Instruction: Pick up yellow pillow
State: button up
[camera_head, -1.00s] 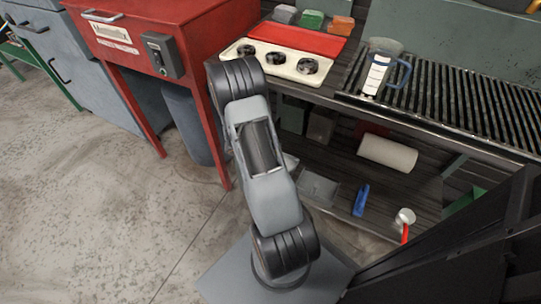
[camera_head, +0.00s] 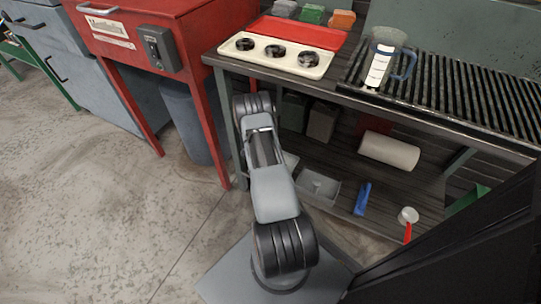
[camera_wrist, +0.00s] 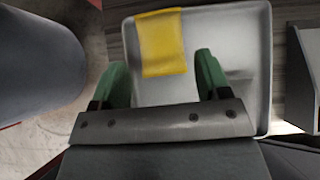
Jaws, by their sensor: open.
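The yellow pillow (camera_wrist: 162,42) is a small, flat, roughly rectangular piece in the wrist view. It lies at the upper left of a light grey tray (camera_wrist: 222,35), and its top end overlaps the tray's far rim. My gripper (camera_wrist: 162,82) is open, with one green finger on each side and nothing between the fingertips. The pillow lies just beyond the fingertips, roughly centred between them.
The lower shelf (camera_head: 340,165) also holds a white roll (camera_head: 388,151), a blue object (camera_head: 362,198) and a red-handled scoop (camera_head: 408,220). A workbench top (camera_head: 285,72) is above it. A grey bin (camera_head: 188,125) stands left of the shelf, also in the wrist view (camera_wrist: 38,60).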

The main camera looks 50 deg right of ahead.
jog(key=shift+x, duration=1)
jog(key=b+x, duration=0.3)
jog(key=x, duration=0.1)
jog(key=shift+a+f, duration=0.25)
jog(key=shift+f, duration=0.05)
jog(key=shift+w+d+f, duration=0.15)
jog(key=shift+d+f, duration=0.15)
jog(key=shift+d, duration=0.1)
jog(key=c, duration=0.6)
